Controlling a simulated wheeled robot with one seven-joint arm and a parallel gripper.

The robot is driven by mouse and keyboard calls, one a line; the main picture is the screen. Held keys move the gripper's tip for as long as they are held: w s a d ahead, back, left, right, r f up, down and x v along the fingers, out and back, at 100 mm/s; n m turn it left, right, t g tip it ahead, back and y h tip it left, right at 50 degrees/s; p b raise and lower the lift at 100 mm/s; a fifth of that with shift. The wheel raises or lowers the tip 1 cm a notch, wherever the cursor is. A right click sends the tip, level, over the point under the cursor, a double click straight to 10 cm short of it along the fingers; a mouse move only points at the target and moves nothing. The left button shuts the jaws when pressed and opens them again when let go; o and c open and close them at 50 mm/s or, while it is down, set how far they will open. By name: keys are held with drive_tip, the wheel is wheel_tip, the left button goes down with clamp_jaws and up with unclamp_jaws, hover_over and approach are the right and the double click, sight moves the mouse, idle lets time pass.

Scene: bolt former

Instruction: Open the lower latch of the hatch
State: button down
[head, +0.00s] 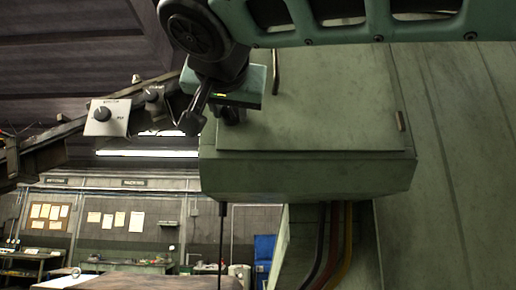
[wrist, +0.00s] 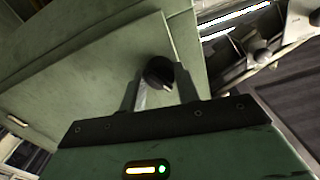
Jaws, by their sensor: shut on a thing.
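The hatch (head: 320,105) is a flat green panel on the front of a green machine box, and it looks closed. Its lower latch, a round black knob (wrist: 158,71) with a pale mark, shows in the wrist view near the hatch's edge. My gripper (wrist: 162,88) is shut on this knob, with one finger on each side of it. In the head view my gripper (head: 212,118) is at the hatch's lower left corner, and it and my arm hide most of the latch there. The hatch also shows in the wrist view (wrist: 85,70).
A thin handle (head: 276,72) stands on the hatch near its top, and a small hinge-like piece (head: 401,121) is at its right edge. A pale plate with a black knob (head: 102,115) is left of my gripper. Cables (head: 333,245) hang below the box.

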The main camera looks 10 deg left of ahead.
drive_tip(key=shift+m+b, duration=0.7)
drive_tip(key=shift+m, duration=0.4)
drive_tip(key=shift+f+m+b, duration=0.2)
drive_tip(key=shift+m+b, duration=0.8)
drive_tip(key=shift+m, duration=0.2)
drive_tip(key=shift+r+m, duration=0.2)
drive_tip(key=shift+m, duration=0.5)
drive_tip(key=c, duration=0.8)
unclamp_jaws()
drive_tip(key=shift+c, duration=0.2)
drive_tip(key=b+v, duration=0.3)
drive_tip(key=v, duration=0.5)
